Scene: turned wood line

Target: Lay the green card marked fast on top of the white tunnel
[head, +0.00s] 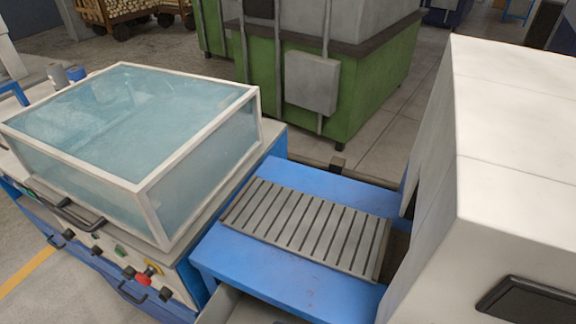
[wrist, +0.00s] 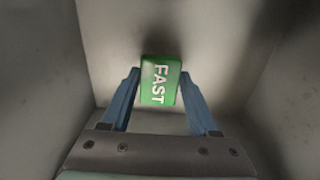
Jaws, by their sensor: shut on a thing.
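The green card (wrist: 160,82) with white letters reading FAST shows in the wrist view. My gripper (wrist: 159,90) has its two blue fingers on either side of the card and is shut on it. Grey walls and a grey floor surround the card and gripper, like the inside of a bin. I cannot tell whether the card still touches the floor. The white tunnel (head: 515,140) stands at the right in the head view, with a flat top. My gripper and the card are not in the head view.
A blue conveyor frame (head: 230,255) with grey slats (head: 310,228) runs beside the tunnel. A clear-sided machine cover (head: 130,110) stands at the left. A green machine (head: 370,95) with a grey box is behind. Part of a grey bin (head: 245,310) shows at the bottom edge.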

